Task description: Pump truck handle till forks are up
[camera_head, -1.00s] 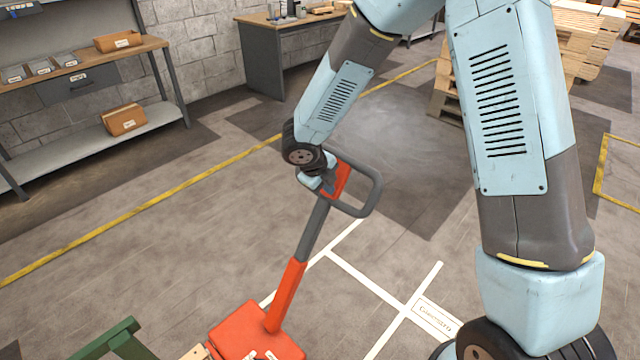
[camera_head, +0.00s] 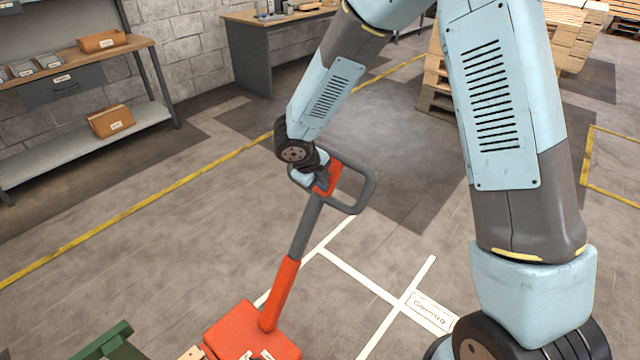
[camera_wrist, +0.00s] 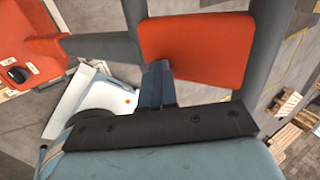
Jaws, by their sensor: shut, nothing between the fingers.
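The pallet truck's handle (camera_head: 301,229) rises from its orange-red base (camera_head: 250,333) and leans to the upper right. Its top is a dark grey loop (camera_head: 364,189) with an orange-red panel (camera_head: 334,178), also seen in the wrist view (camera_wrist: 197,48). My gripper (camera_head: 318,174) is at the left side of the loop, against or very close to it; I cannot tell whether they touch. In the wrist view my gripper's dark fingers (camera_wrist: 157,84) are together beside the panel, with nothing visible between them. The forks are not in view.
A shelved workbench (camera_head: 85,75) with boxes stands at the left wall, and a desk (camera_head: 262,50) at the back. Stacked pallets (camera_head: 437,75) stand at the back right. A green frame part (camera_head: 105,342) is at the bottom left. Floor around the handle is clear.

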